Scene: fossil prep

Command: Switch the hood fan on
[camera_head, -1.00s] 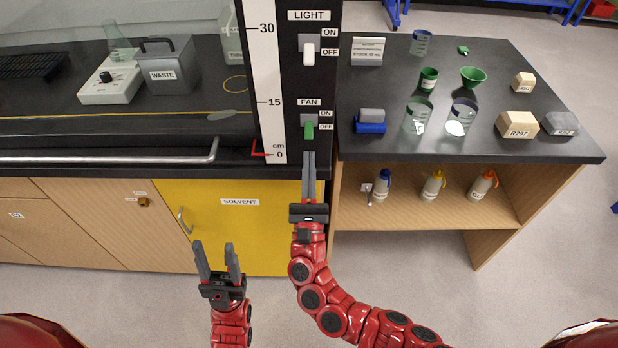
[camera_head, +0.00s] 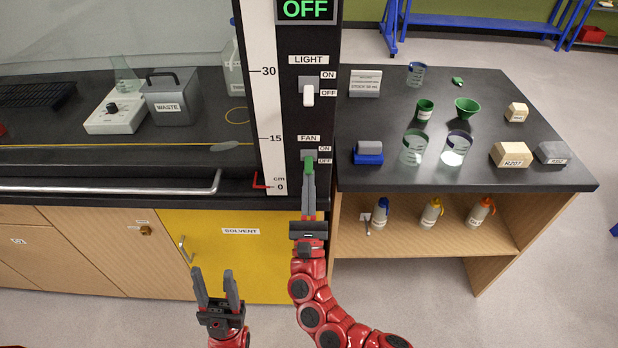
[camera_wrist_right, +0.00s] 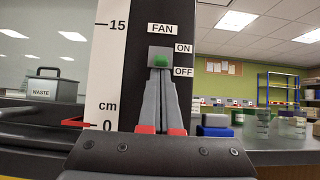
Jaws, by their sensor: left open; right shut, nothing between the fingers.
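The green fan switch (camera_head: 309,165) is on the black hood post below the FAN label, with its lever down at OFF. In the right wrist view the green lever (camera_wrist_right: 162,64) shows just above my fingertips. My right gripper (camera_head: 309,182) is shut and empty, its tips just under the lever; I cannot tell if they touch it. It also fills the middle of the right wrist view (camera_wrist_right: 160,78). A display (camera_head: 305,10) at the top of the post reads OFF in green. My left gripper (camera_head: 214,275) is open and empty in front of the yellow solvent cabinet (camera_head: 240,250).
The white light switch (camera_head: 308,96) sits above the fan switch, lever down. A metal rail (camera_head: 110,188) runs along the hood's front edge at left. The side bench (camera_head: 480,180) at right holds beakers, a green funnel and labelled blocks. A cm scale (camera_head: 265,110) borders the switches.

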